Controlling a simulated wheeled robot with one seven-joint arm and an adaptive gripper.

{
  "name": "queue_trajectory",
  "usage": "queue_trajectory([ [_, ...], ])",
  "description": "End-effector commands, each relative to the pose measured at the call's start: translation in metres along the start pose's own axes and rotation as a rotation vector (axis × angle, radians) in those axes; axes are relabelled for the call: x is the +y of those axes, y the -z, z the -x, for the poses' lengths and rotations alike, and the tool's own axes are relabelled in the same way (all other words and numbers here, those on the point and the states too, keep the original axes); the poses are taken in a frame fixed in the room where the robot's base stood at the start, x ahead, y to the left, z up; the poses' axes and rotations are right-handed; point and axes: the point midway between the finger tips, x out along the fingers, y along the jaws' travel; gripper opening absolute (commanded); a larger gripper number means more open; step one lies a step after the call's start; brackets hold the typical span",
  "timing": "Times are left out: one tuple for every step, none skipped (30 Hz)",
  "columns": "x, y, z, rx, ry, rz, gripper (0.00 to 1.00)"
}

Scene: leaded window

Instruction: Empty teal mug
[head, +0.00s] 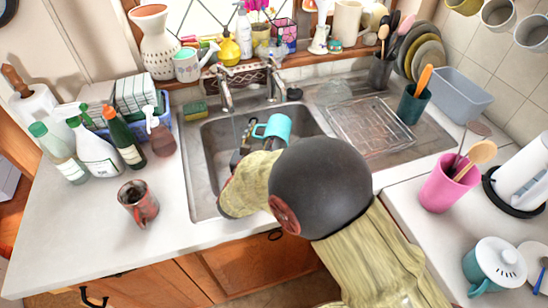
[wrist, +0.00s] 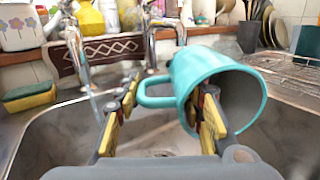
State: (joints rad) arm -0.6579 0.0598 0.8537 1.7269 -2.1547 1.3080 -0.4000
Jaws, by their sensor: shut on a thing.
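The teal mug (head: 274,128) is over the sink basin (head: 208,150) in the head view. It also shows in the wrist view (wrist: 205,66), tipped on its side with its mouth towards the lower right. Its inside looks grey, and I see no contents in the part that shows. My gripper (wrist: 168,98) is shut on the mug on its handle side, with the handle between the yellow-padded fingers. In the head view my gripper (head: 246,142) is partly hidden behind my arm. The gap between mug and basin floor is hard to judge.
Two taps (head: 224,92) stand behind the basin. A wire rack (head: 370,125) lies on the drainboard at right. A pink utensil pot (head: 440,185) stands at right. The front left counter is clear.

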Motion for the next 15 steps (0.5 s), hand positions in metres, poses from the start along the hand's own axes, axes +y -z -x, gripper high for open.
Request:
queue_trajectory([
  [0.000,0.003,-0.001,0.023,0.001,0.002,0.00],
  [0.000,0.007,-0.002,0.038,0.001,0.002,0.00],
  [0.000,0.011,-0.002,0.057,0.001,0.003,0.00],
  [0.000,0.009,-0.003,0.069,0.001,0.003,0.00],
  [0.000,0.009,-0.004,0.080,0.001,0.003,0.00],
  [0.000,0.009,-0.004,0.097,0.002,0.004,0.00],
  [0.000,0.010,-0.004,0.110,0.002,0.005,0.00],
  [0.000,0.011,-0.005,0.122,0.002,0.005,0.00],
  [0.000,0.012,-0.005,0.139,0.002,0.007,0.00],
  [0.000,0.013,-0.006,0.151,0.002,0.008,0.00],
  [0.000,0.013,-0.006,0.163,0.002,0.009,0.00],
  [0.000,0.014,-0.007,0.179,0.002,0.009,0.00],
  [0.000,0.015,-0.007,0.191,0.003,0.010,0.00],
  [0.000,0.015,-0.007,0.203,0.003,0.010,0.00],
  [0.000,0.016,-0.010,0.222,0.004,0.010,0.00],
])
